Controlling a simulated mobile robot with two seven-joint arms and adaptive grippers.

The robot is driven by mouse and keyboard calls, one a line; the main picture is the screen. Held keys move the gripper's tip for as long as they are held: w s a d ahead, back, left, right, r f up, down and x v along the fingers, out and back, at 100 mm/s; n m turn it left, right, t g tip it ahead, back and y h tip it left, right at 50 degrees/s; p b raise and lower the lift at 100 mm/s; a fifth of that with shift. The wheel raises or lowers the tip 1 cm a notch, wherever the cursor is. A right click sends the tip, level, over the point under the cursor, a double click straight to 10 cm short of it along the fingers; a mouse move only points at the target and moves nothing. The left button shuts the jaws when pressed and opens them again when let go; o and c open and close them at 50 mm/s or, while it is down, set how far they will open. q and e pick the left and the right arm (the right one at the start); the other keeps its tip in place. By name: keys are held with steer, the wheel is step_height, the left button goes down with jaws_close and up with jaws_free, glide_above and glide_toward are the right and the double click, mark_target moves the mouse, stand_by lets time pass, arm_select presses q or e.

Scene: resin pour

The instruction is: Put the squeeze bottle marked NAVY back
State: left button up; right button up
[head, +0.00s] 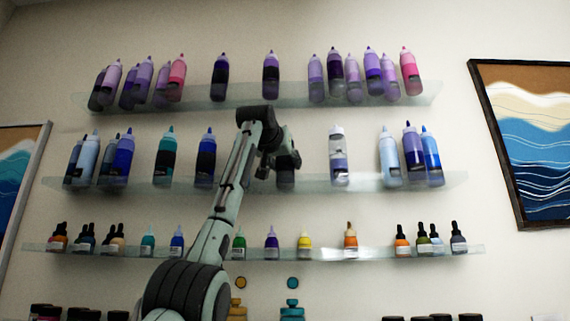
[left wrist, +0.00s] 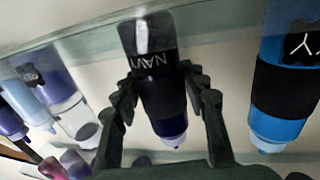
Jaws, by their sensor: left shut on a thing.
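The gripper hides the rest. I cannot tell whether its base touches the shelf. My right gripper is not in view.
On the middle shelf a dark blue bottle (head: 206,160) stands left of my gripper and a clear-topped one (head: 338,160) right. A bright blue bottle (left wrist: 285,75) is close by in the wrist view.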

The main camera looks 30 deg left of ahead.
mark_target(283, 160)
arm_select(q)
steer(key=shift+s+d, duration=0.1)
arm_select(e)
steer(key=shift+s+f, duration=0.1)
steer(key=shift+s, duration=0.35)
arm_select(q)
steer(key=o, duration=1)
steer(key=shift+o, duration=0.7)
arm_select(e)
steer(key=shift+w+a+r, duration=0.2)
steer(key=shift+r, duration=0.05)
arm_select(q)
steer(key=shift+r, duration=0.1)
steer(key=shift+s, duration=0.15)
steer(key=b+v, duration=0.2)
steer(key=v, duration=0.1)
steer(key=shift+s+d, duration=0.15)
steer(key=shift+s, duration=0.05)
steer(key=b+v, duration=0.2)
steer(key=v, duration=0.6)
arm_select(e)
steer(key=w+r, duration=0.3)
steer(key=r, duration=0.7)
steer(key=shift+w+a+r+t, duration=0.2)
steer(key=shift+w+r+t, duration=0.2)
